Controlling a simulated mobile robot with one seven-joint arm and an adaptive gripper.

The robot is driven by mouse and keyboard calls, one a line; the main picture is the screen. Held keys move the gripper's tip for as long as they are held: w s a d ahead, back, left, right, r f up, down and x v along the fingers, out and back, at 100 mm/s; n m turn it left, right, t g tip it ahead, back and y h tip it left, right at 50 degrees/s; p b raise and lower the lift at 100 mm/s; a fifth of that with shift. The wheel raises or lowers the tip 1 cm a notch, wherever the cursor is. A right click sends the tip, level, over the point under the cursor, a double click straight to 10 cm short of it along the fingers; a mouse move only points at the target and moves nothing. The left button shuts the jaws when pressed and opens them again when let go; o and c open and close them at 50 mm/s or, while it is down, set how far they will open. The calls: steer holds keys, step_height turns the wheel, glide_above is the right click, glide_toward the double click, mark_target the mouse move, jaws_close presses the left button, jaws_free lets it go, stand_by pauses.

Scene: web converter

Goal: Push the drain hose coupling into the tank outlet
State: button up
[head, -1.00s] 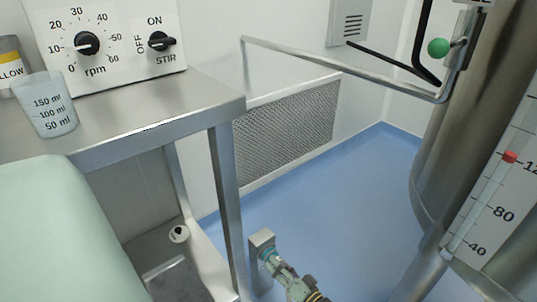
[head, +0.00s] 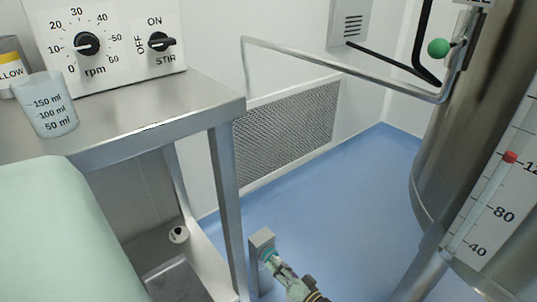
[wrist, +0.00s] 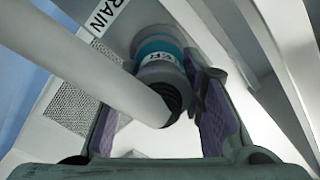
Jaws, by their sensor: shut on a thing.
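My gripper (head: 278,268) is low in the head view, in front of a small grey post (head: 260,243) with a teal ring on its face. In the wrist view my gripper (wrist: 165,78) has its purple-padded fingers on both sides of the grey drain hose coupling (wrist: 160,72) and is shut on it. A pale hose (wrist: 85,60) runs from the upper left to the coupling's dark ribbed end. Beyond the coupling is a teal ring (wrist: 158,46) with partly hidden lettering, apparently at the tank outlet. How deep the coupling sits in it is hidden.
A white label (wrist: 104,14) reading "RAIN" is beside the teal ring. A steel bench (head: 165,125) with a leg stands left of the post. A steel tank (head: 440,170) stands at right. Blue floor (head: 335,220) lies open between them.

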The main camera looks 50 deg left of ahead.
jaws_close()
steer(key=shift+d, duration=0.1)
steer(key=d+p, duration=0.2)
steer(key=d, duration=0.6)
steer(key=shift+s, duration=0.35)
stand_by(0.6)
stand_by(0.4)
